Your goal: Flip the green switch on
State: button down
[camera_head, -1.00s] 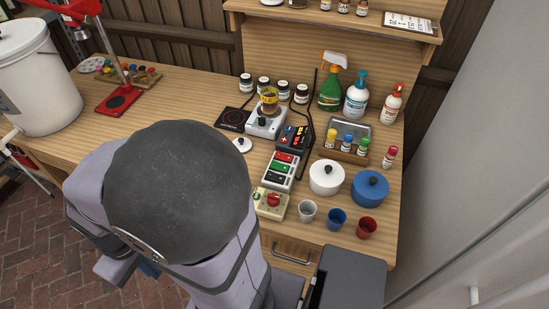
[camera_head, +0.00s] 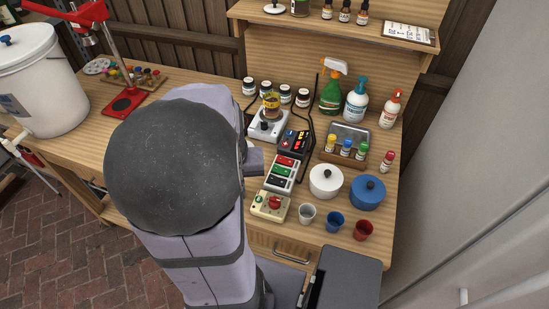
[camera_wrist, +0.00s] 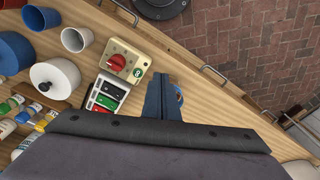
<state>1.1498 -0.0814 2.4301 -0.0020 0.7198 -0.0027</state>
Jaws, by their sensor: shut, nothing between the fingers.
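The green switch (camera_head: 281,172) is the middle rocker of a white panel on the bench, between a red rocker and a dark one. It also shows in the wrist view (camera_wrist: 106,102), left of my gripper. My gripper (camera_wrist: 161,80) is shut and empty, its blue fingers apart from the panel and to its right in that view. In the head view my arm hides most of the gripper, left of the panel. Whether the switch is on or off is too small to tell.
A beige box with a red knob (camera_head: 269,206) sits at the panel's near end. A black control box (camera_head: 293,142) stands behind it. A white pot (camera_head: 326,181), a blue pot (camera_head: 367,192) and several cups lie to the right. Bare wood borders the panel's left side.

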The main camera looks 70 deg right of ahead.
jog(key=s+d+r+m+h, duration=0.2)
jog(key=s+d+r+m, duration=0.2)
jog(key=d+r, duration=0.4)
jog(key=s+d, duration=0.1)
jog(key=d, duration=0.3)
jog(key=shift+r+m+h+p, duration=0.3)
jog(key=shift+m+p, duration=0.05)
jog(key=shift+m, duration=0.05)
jog(key=shift+f, duration=0.1)
jog(key=p, duration=0.3)
send_over(275, 167)
jog(key=a, duration=0.1)
jog(key=f, duration=1.1)
jog(key=shift+s+f, duration=0.2)
jog(key=shift+f, duration=0.1)
jog(key=shift+w+f, duration=0.1)
jog(key=shift+f, duration=0.8)
jog(key=shift+f, duration=0.1)
